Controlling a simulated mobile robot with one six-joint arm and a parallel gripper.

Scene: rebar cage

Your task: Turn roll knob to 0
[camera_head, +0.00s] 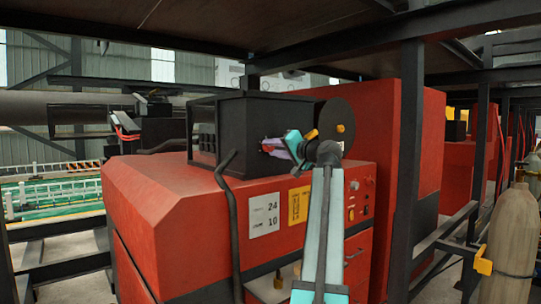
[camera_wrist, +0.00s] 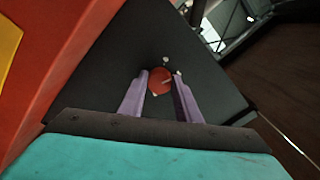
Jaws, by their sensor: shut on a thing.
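The roll knob is a round red knob (camera_wrist: 160,81) on the dark face of a black box. In the wrist view it sits between the two purple fingers of my gripper (camera_wrist: 160,84), which are shut on it. A small pale mark shows near the knob's lower edge, and a small light dot is on the panel just above it. In the head view my gripper (camera_head: 272,146) reaches the right side of the black box (camera_head: 255,120), on top of the red machine. The knob is mostly hidden there by the fingers.
The red machine (camera_head: 160,195) carries a white label (camera_head: 264,215) and a yellow label (camera_head: 299,205). A dark disc (camera_head: 336,122) stands close behind my wrist. A dark post (camera_head: 408,170) rises to the right, and dark beams cross overhead. A gas cylinder (camera_head: 510,240) stands at far right.

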